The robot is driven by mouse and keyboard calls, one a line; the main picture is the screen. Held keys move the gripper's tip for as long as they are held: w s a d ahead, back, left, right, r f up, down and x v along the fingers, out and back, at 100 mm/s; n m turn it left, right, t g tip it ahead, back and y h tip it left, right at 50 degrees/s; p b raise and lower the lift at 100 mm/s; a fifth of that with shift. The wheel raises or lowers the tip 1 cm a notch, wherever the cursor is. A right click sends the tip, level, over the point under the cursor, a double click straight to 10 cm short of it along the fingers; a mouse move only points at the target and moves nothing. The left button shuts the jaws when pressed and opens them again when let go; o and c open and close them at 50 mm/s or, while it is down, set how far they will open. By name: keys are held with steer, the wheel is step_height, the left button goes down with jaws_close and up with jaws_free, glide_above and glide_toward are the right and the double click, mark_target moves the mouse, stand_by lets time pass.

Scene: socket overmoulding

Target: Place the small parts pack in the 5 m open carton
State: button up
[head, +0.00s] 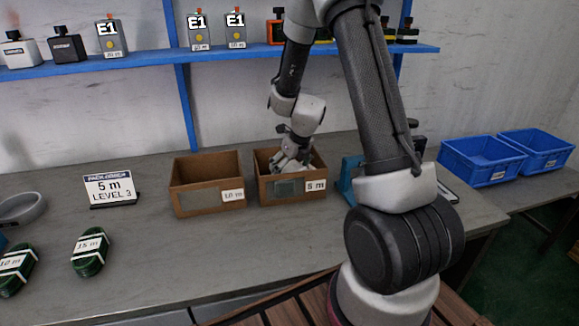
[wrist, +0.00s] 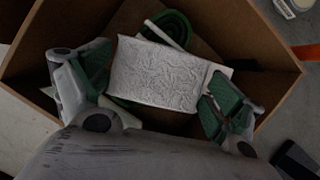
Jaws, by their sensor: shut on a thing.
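The 5 m open carton (head: 292,190) stands on the bench in the head view, with a "5 m" label on its front. My gripper (head: 290,162) reaches down into it. In the wrist view the small parts pack (wrist: 160,72), a crinkled whitish packet, lies between the two green-padded fingers of my gripper (wrist: 158,88), which is shut on it. The pack is inside the carton walls (wrist: 62,35). A green coil (wrist: 176,24) shows under and behind the pack. Whether the pack touches the carton's contents cannot be told.
A second open carton (head: 207,188), labelled perhaps 10 m, stands just left. Blue bins (head: 481,160) stand at right. A blue shelf (head: 150,57) crosses behind.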

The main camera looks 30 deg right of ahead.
steer(key=shift+f, duration=0.2)
steer(key=shift+f, duration=0.1)
steer(key=o, duration=0.7)
steer(key=shift+f, duration=0.1)
